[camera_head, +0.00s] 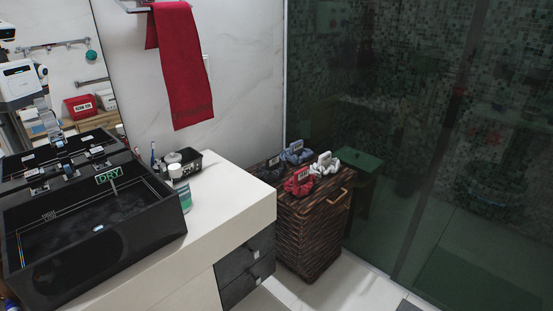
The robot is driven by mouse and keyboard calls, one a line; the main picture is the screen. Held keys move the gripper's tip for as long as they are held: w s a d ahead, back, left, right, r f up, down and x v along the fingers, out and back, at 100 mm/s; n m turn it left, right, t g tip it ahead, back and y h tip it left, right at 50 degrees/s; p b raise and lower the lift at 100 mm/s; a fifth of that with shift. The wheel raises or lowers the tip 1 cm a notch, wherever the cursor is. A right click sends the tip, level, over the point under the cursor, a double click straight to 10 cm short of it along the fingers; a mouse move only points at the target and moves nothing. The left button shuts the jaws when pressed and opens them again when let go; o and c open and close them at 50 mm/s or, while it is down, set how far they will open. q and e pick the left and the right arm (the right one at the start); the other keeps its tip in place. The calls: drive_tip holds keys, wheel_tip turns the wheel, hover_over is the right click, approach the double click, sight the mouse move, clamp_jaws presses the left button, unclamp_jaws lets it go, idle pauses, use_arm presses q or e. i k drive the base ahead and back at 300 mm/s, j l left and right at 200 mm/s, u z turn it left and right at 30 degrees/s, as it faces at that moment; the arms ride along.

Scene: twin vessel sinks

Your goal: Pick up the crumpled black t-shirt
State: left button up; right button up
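A crumpled black cloth (269,169), which looks like the black t-shirt, lies on the back left part of the lid of a brown wicker hamper (315,232). It is dark and small in the head view, and its folds are hard to make out. A crumpled red cloth (299,184) lies in front of it to the right. A blue-grey cloth (296,154) lies behind it to the right, and a white cloth (325,166) lies farther right. Small white tags stand by the cloths. Neither of my grippers shows directly in the view.
A white counter (228,199) with a black vessel sink (95,240) fills the left, ahead of the hamper. A black caddy (185,166) stands on it. A dark glass shower screen (420,130) rises behind the hamper. A red towel (181,68) hangs above. Pale floor (350,285) is open in front.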

sight(273, 168)
drive_tip(key=i+l+u, duration=0.1)
drive_tip(key=i+l, duration=0.3)
drive_tip(key=i+l+u, duration=0.1)
drive_tip(key=i+l, duration=0.3)
drive_tip(key=i+l+u, duration=0.15)
drive_tip(key=i+l, duration=0.25)
drive_tip(key=l, duration=0.2)
drive_tip(key=i+l+u, duration=0.1)
drive_tip(key=i+l, duration=0.25)
drive_tip(key=l, duration=0.15)
